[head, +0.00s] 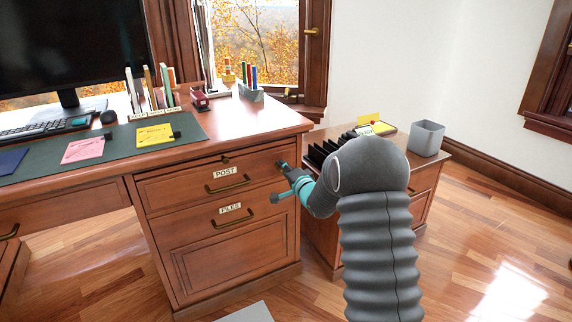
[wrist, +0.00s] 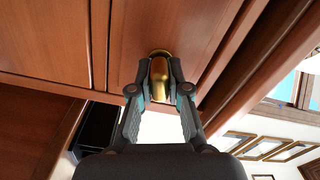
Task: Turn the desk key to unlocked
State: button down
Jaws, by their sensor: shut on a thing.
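The desk key (wrist: 159,72) is brass, with a round brass collar behind it on the wooden desk front. It shows in the wrist view between the two fingertips of my gripper (wrist: 160,80), which is shut on it. In the head view my gripper (head: 285,170) reaches the right end of the desk's drawer front, beside the drawer labelled POST (head: 226,180). The key is hidden there by my fingers and arm. The wrist view does not show clearly how far the key is turned. The POST drawer looks closed.
The FILES drawer (head: 228,222) below is closed. A low cabinet (head: 425,185) with a black file rack (head: 322,152) and a grey bin (head: 427,138) stands just right of the desk, close to my arm. Wooden floor (head: 480,250) is free at the right.

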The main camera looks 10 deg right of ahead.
jog(key=shift+d+m+p, duration=0.2)
jog(key=shift+m+p, duration=0.35)
jog(key=shift+m, duration=1.05)
jog(key=c, duration=1.1)
grip_release()
jog(key=shift+d, duration=0.15)
jog(key=shift+c, duration=0.2)
jog(key=shift+a, duration=0.25)
jog(key=v, duration=1.2)
